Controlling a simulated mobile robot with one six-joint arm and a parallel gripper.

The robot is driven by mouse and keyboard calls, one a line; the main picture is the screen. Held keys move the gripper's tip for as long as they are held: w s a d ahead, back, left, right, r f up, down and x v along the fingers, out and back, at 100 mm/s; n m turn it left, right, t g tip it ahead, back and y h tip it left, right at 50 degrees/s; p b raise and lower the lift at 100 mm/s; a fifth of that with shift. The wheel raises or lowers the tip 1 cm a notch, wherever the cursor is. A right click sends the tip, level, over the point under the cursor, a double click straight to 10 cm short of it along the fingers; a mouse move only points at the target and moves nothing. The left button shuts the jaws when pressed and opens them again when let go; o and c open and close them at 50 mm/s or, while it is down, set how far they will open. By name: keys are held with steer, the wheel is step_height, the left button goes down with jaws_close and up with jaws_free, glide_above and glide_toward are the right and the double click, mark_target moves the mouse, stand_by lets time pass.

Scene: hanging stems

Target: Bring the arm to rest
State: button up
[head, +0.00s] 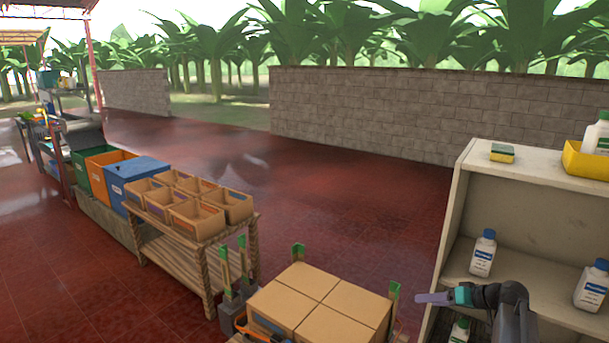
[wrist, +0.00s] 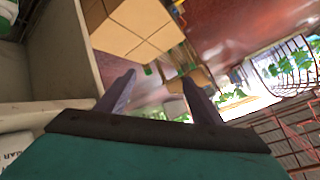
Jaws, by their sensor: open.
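My gripper (head: 436,298) is in the head view at the lower right, in front of the pale shelf unit (head: 451,230). Its purple-grey fingers point left, away from the shelves. In the wrist view my gripper (wrist: 158,92) shows two fingers well apart, with nothing between them. It is open and empty. My dark arm bends down at the right of it.
White bottles with blue caps (head: 482,254) stand on the shelves close to my arm. A sponge (head: 502,153) and a yellow bin (head: 587,161) sit on top. Stacked cardboard boxes (head: 318,297) stand left of my gripper. Open red floor (head: 330,200) lies beyond.

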steer(key=s+a+f+n+g, duration=0.1)
steer(key=s+a+f+g, duration=0.3)
steer(key=a+f, duration=0.7)
steer(key=s+a+f+g, duration=0.2)
steer(key=s+a+f, duration=0.5)
steer(key=a+f, duration=0.45)
steer(key=s+a+f+g+h, duration=0.2)
steer(key=s+a+f+g, duration=0.15)
steer(key=s+f, duration=0.65)
steer(key=s+a+f+g+h, duration=0.1)
steer(key=s+a+f+g, duration=0.35)
steer(key=s, duration=0.95)
steer(key=s+d+f+m+h, duration=0.2)
steer(key=s+d, duration=0.4)
steer(key=s, duration=0.4)
steer(key=shift+s+d+f+h, duration=0.2)
steer(key=shift+f+h, duration=0.35)
steer(key=shift+h, duration=0.55)
